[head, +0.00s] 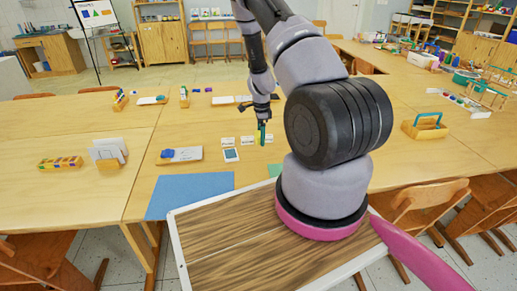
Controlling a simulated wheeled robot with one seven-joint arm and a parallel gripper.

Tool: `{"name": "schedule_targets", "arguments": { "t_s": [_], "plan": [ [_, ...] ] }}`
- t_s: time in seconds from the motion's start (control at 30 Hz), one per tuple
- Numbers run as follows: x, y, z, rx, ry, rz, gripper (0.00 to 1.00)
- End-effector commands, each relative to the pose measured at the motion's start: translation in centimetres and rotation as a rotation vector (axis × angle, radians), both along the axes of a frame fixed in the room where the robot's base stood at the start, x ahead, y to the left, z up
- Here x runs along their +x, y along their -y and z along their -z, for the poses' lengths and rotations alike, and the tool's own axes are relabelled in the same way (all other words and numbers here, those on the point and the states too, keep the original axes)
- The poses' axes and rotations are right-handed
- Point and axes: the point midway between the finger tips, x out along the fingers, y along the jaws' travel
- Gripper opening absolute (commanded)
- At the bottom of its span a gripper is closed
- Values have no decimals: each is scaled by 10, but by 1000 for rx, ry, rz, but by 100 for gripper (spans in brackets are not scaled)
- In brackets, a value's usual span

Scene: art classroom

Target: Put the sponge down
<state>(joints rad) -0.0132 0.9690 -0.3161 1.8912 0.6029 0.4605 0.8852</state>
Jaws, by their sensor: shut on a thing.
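My gripper (263,122) is small in the head view, pointing down over the middle table. It is shut on a narrow upright green and yellow thing (262,134), which looks like the sponge. The lower end of the sponge is at or just above the table top; I cannot tell whether it touches. Small white cards (228,141) lie close to its left, and another lies to its right. A white card with a blue-grey picture (231,155) lies nearer to me.
A blue sheet (190,196) lies at the table's near left. A white tray with a blue thing (181,155) lies beyond it. A wooden caddy with a blue handle (425,126) stands at right. Bare table (205,117) shows left of my gripper. Chairs (425,203) stand at the near right.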

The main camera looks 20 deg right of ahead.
Motion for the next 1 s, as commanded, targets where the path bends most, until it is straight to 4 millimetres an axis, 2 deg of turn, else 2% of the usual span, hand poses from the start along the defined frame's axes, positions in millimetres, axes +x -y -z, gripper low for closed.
{"name": "schedule_targets", "arguments": {
  "t_s": [0.1, 0.27, 0.5, 0.87, 0.9, 0.93, 0.97, 1.0],
  "plan": [
    [-1, 0, 19, 0, -1, 1, 16],
    [0, 0, 30, 1, 0, 0, 16],
    [0, 0, 61, 0, -1, 0, 16],
    [0, 0, 66, 1, 0, 0, 16],
    [0, 0, 66, 1, 1, -1, 84],
    [0, 0, 66, 1, 1, -1, 95],
    [0, 0, 66, 1, 1, -1, 100],
    [0, 0, 66, 1, 0, 0, 100]
  ]
}}
